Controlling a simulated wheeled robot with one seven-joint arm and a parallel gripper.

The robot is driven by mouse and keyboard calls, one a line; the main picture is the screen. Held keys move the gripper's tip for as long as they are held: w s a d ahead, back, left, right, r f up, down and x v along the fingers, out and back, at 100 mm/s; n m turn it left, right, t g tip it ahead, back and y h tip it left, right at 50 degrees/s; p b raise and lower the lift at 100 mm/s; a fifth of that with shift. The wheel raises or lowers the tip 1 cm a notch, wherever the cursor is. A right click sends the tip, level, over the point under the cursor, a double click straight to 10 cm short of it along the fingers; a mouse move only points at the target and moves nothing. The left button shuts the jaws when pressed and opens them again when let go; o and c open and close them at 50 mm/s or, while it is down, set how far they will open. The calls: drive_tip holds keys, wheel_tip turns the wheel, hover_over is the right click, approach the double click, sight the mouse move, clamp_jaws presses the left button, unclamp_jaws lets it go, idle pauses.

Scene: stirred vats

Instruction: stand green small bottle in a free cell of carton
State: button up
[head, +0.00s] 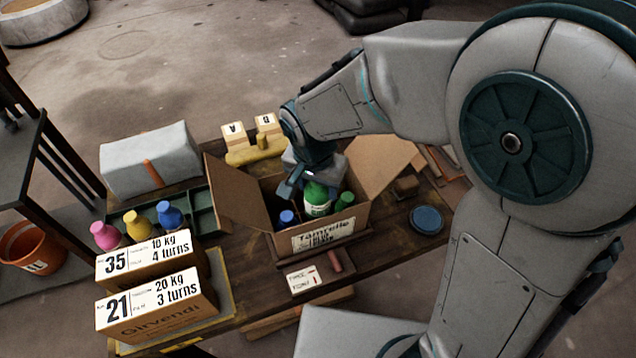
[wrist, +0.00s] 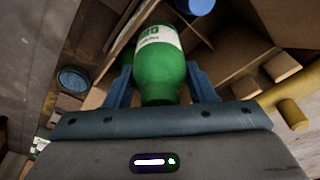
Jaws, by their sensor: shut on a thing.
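My gripper (head: 303,178) is over the open carton (head: 283,242), shut on a green bottle (head: 317,199) with a white label. In the wrist view the green bottle (wrist: 160,70) sits between the two blue fingers of my gripper (wrist: 160,85). In the head view the bottle looks upright, its lower part hidden by the carton's front wall. I cannot tell whether its base touches the carton floor. In the carton, a blue-topped bottle (head: 287,217) stands to its left and another green top (head: 346,199) to its right. Thin dividers show in the wrist view.
Raised carton flaps (head: 238,190) stand at the sides. A green tray (head: 203,212) with pink, yellow and blue bottles is at the left, behind two labelled boxes (head: 155,305). A grey case (head: 150,160), blue disc (head: 426,220) and lettered blocks (head: 234,136) surround the carton.

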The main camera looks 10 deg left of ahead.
idle(0.3)
drive_tip(key=shift+f+b, duration=0.75)
drive_tip(key=shift+f, duration=0.1)
drive_tip(key=o, duration=1.2)
drive_tip(key=shift+r, duration=0.15)
drive_tip(key=shift+r+p, duration=3.55)
drive_tip(key=shift+r, duration=1.35)
